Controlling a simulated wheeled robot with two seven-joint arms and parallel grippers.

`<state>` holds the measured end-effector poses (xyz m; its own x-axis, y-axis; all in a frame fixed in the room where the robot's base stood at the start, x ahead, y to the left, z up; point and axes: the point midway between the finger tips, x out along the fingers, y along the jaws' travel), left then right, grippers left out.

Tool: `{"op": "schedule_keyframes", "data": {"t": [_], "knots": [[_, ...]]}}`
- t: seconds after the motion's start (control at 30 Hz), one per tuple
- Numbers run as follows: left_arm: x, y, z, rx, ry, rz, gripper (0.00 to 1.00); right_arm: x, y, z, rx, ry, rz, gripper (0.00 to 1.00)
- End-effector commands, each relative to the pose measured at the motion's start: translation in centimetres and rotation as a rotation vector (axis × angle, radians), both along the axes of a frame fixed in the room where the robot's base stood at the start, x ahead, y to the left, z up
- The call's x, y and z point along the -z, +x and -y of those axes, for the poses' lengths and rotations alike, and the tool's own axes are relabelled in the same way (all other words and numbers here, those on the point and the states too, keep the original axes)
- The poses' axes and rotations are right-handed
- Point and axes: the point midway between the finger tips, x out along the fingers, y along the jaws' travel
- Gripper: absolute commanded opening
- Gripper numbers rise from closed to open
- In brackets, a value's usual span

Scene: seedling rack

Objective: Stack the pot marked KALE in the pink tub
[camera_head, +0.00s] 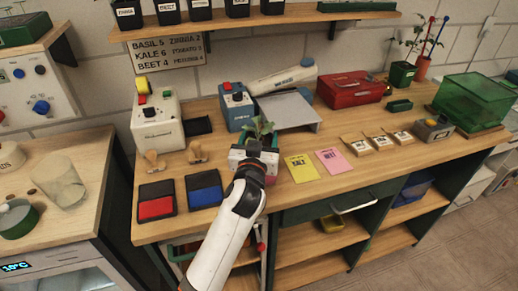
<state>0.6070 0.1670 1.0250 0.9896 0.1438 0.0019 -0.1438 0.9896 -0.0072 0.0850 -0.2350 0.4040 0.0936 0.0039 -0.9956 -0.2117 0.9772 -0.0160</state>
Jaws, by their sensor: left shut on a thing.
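My left gripper (255,157) is over the front middle of the bench, shut on a dark pot (262,143) with a green leafy seedling (260,126). The pot looks upright; any label on it is hidden from this side. A little pink shows around and below the gripper, perhaps the pink tub, but the gripper and wrist cover most of it. I cannot tell whether the pot is inside it or above it. My right gripper is not in view.
Several labelled dark pots (167,11) stand on the upper shelf. Red (156,207) and blue (204,194) pads lie left of the arm. Yellow (301,168) and pink (333,160) packets lie to its right. A red toolbox (350,89) and grey stand (290,110) are behind.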

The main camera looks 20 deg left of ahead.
Motion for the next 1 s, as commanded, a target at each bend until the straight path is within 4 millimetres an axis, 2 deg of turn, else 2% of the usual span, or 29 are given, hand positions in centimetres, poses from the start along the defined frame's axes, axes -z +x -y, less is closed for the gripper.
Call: {"op": "schedule_keyframes", "data": {"t": [0.1, 0.2, 0.47, 0.83, 0.87, 1.0], "knots": [[2.1, 0.0, 0.0, 0.0, -0.001, -0.004, 0.35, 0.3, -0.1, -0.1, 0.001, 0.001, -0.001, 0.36], [2.8, 0.0, 0.0, 0.001, -0.001, -0.001, 0.35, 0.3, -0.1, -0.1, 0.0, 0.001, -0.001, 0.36], [2.9, 0.0, 0.0, 0.001, -0.001, 0.0, 0.35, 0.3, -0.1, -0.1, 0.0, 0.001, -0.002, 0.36], [4.1, 0.0, 0.1, 0.001, -0.002, 0.0, 0.35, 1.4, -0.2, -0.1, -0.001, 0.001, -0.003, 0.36], [4.1, 0.0, 0.0, 0.001, -0.001, -0.002, 0.65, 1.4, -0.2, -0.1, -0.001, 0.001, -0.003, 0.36], [4.0, 0.0, 0.0, 0.001, 0.0, -0.002, 0.85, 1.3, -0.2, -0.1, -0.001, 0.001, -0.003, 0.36]]}}
